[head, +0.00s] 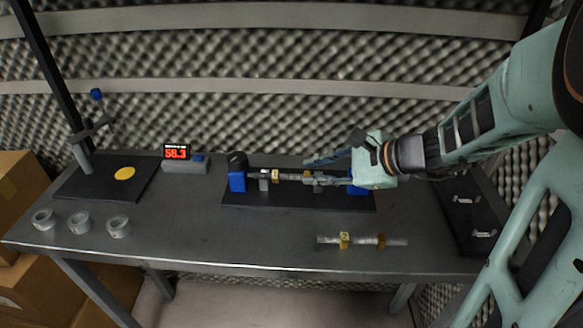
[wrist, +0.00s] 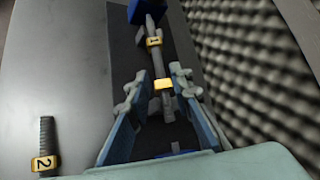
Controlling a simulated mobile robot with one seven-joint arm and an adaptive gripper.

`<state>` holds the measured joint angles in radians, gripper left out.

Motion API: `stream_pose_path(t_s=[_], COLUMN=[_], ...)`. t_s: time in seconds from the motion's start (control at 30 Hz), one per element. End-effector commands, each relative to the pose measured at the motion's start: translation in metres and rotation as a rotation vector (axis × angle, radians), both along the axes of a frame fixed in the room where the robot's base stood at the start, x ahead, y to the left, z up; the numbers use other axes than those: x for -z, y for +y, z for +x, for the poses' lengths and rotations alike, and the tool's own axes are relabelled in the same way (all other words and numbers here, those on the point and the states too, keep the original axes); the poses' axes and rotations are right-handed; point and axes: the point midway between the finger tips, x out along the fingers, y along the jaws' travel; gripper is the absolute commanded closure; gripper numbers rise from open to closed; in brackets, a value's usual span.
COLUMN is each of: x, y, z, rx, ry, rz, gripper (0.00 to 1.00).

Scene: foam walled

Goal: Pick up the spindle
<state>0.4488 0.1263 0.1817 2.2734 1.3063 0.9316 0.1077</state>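A grey spindle with yellow bands, one marked 1 (head: 290,177), lies level in a fixture between two blue end blocks. It also shows in the wrist view (wrist: 157,62), running away from my gripper. My gripper (head: 312,171) is at the right part of this fixture. Its fingers (wrist: 158,82) are open, one on each side of the spindle in the wrist view; I cannot tell whether they touch it. A second spindle with yellow bands, marked 2 (head: 362,241), lies on the table in front of the fixture; its end shows in the wrist view (wrist: 46,140).
The fixture has a dark base (head: 300,198) and a left blue block (head: 237,181). Several grey rings (head: 80,222) stand at the table's left front. A dark stand with a yellow disc (head: 124,173), a red display (head: 177,152) and a dark tray (head: 470,212) flank it.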

Motion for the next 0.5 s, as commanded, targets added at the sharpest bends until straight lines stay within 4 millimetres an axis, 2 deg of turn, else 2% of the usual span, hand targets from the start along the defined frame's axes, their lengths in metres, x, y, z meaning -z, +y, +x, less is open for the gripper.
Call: stream_pose_path(t_s=[0.23, 0.5], x=[0.014, 0.040], y=[0.015, 0.038], z=[0.009, 0.026], rx=[-0.002, -0.002], ry=[0.001, 0.001], rz=[0.000, -0.002], gripper=[0.80, 0.80])
